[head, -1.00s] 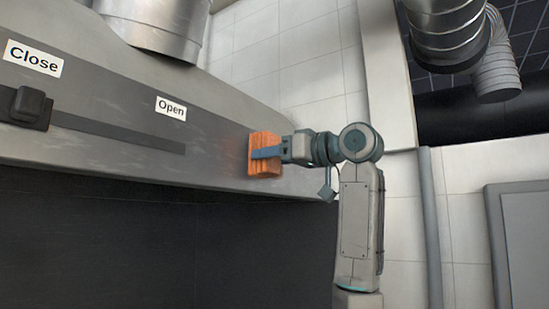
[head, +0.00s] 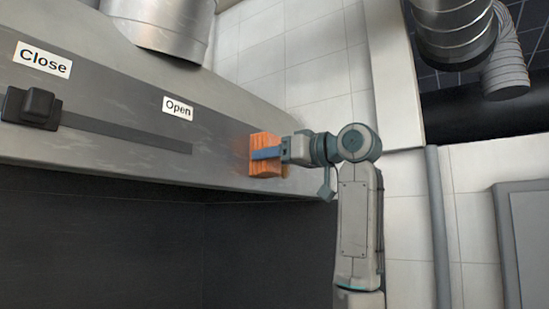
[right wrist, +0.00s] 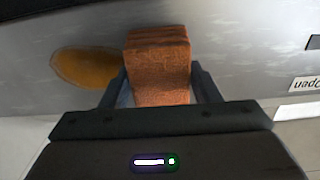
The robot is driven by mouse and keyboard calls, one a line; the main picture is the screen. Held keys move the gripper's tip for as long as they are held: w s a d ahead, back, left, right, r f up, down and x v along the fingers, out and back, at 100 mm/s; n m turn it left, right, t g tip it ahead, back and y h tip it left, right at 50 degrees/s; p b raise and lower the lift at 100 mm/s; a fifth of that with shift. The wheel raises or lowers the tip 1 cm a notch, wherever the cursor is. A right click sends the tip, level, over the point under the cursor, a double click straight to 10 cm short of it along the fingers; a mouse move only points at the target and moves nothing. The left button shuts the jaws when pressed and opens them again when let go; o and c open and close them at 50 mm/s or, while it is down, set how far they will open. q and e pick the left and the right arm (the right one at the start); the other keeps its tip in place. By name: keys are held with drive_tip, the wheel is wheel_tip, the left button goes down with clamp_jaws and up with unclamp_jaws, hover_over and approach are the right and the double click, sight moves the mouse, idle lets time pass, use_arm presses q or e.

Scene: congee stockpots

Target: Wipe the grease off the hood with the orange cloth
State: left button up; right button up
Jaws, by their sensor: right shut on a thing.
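The orange cloth (head: 268,168) is a ribbed, folded block at the right part of the grey hood's front (head: 228,150). My right gripper (head: 268,153) is shut on it, with a finger on each side in the right wrist view (right wrist: 157,85). The cloth is at the hood face; I cannot tell how firmly it touches. A yellow-brown grease patch (right wrist: 85,68) shows on the hood beside the cloth in the right wrist view. In the head view, an orange tint lies at the cloth's left edge, and the patch itself is mostly hidden. My left gripper is not in view.
A black slider knob (head: 36,107) sits on a dark track, with a "Close" label (head: 42,59) and an "Open" label (head: 177,108) above. A metal duct (head: 165,20) rises from the hood. Tiled wall (head: 310,70) is behind; a vertical pipe (head: 436,220) stands right.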

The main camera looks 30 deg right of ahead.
drive_tip(key=shift+w+d, duration=0.95)
drive_tip(key=shift+d, duration=1.25)
drive_tip(key=shift+w+d, duration=0.9)
drive_tip(key=shift+d, duration=1.35)
drive_tip(key=shift+w+d, duration=0.95)
drive_tip(key=shift+d, duration=1.25)
drive_tip(key=shift+s+a+f+b, duration=0.15)
drive_tip(key=shift+a+b, duration=0.1)
drive_tip(key=shift+a, duration=0.15)
drive_tip(key=shift+s+a+r+b, duration=0.1)
drive_tip(key=shift+s+a+b, duration=0.1)
drive_tip(key=shift+a, duration=0.15)
drive_tip(key=shift+s+a+b, duration=0.5)
drive_tip(key=shift+s+a, duration=0.1)
drive_tip(key=shift+a, duration=0.9)
drive_tip(key=shift+s+a+b, duration=0.55)
drive_tip(key=shift+s+a, duration=0.1)
drive_tip(key=shift+a, duration=0.9)
drive_tip(key=shift+s+a+b, duration=0.5)
drive_tip(key=shift+s+a, duration=0.1)
drive_tip(key=shift+a, duration=0.9)
drive_tip(key=shift+s+a+b, duration=0.3)
drive_tip(key=shift+a, duration=0.4)
drive_tip(key=shift+s+a, duration=0.3)
drive_tip(key=shift+a, duration=0.5)
